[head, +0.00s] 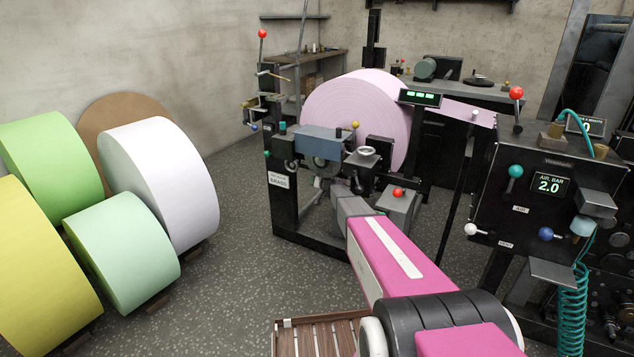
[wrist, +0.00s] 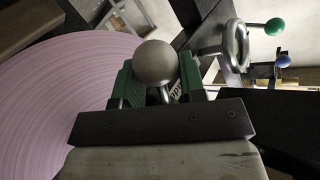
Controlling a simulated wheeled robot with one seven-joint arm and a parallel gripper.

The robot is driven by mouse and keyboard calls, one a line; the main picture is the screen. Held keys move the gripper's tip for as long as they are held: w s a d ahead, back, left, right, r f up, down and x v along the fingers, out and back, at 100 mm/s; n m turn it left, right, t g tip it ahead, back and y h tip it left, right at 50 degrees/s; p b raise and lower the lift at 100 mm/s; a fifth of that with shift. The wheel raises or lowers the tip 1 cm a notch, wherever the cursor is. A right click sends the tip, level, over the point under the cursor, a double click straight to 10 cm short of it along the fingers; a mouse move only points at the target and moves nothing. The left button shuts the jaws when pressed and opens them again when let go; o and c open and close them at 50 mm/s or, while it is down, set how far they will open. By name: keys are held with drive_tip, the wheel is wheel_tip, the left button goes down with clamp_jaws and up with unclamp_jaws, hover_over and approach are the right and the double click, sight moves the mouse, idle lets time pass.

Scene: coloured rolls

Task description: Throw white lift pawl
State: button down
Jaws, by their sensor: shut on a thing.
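A pale grey-white ball knob (wrist: 155,62) on a short stem fills the middle of the wrist view; it looks like the white lift pawl's knob, dulled by shade. My gripper (wrist: 160,88) is shut on it, with a green-padded finger on either side of the stem and the ball standing out between them. In the head view my pink arm reaches to the low front of the black roll stand (head: 303,226); my fingertips and the held knob cannot be made out there.
A pink roll (head: 350,105) sits in the stand, close to my gripper in the wrist view. A handwheel (wrist: 236,45), a green knob (wrist: 275,27) and a blue knob (wrist: 283,61) are nearby. A control panel (head: 530,185) stands right; loose rolls (head: 165,180) lie left.

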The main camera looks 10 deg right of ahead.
drive_tip(key=shift+s+a+m, duration=0.1)
drive_tip(key=shift+s+m, duration=0.05)
drive_tip(key=shift+m, duration=0.15)
idle(0.4)
drive_tip(key=c, duration=0.7)
unclamp_jaws()
